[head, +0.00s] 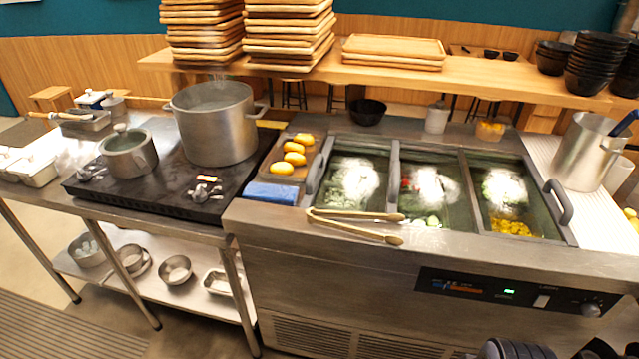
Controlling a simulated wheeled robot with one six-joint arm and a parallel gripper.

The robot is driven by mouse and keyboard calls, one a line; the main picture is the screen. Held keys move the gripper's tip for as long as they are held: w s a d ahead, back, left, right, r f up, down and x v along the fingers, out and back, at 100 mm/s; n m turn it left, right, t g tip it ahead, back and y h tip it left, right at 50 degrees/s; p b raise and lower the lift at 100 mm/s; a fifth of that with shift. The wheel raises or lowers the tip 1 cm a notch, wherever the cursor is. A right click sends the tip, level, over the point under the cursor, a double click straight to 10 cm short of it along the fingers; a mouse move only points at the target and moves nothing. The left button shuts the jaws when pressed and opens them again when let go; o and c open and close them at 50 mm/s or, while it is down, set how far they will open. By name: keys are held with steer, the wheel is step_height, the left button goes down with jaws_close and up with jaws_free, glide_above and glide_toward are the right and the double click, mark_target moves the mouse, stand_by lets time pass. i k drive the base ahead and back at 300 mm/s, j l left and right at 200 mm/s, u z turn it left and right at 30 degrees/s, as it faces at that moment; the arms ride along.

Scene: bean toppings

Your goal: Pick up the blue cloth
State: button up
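The blue cloth (270,193) lies folded on the steel counter, left of the sunken food wells and just in front of the tray with yellow pieces. It looks flat and uncovered. Wooden tongs (355,226) lie on the counter edge to its right, apart from it. My gripper's fingers do not show in the head view; only dark grey and black parts, probably of my arm, show at the bottom edge right of centre.
A black stove (185,187) with a large pot (213,124) and a lidded pot (128,152) stands left of the cloth. A tray (268,168) of yellow pieces sits behind it. A raised wooden shelf (390,72) with stacked trays runs along the back. Floor shows at lower left.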

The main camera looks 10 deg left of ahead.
mark_target(274, 194)
steer(key=i+j, duration=0.2)
steer(key=j, duration=0.2)
steer(key=i+j, duration=0.25)
steer(key=j, duration=0.15)
steer(key=i+j, duration=0.2)
steer(key=j, duration=0.2)
steer(key=i+j, duration=0.25)
steer(key=j, duration=0.15)
steer(key=j+u, duration=0.05)
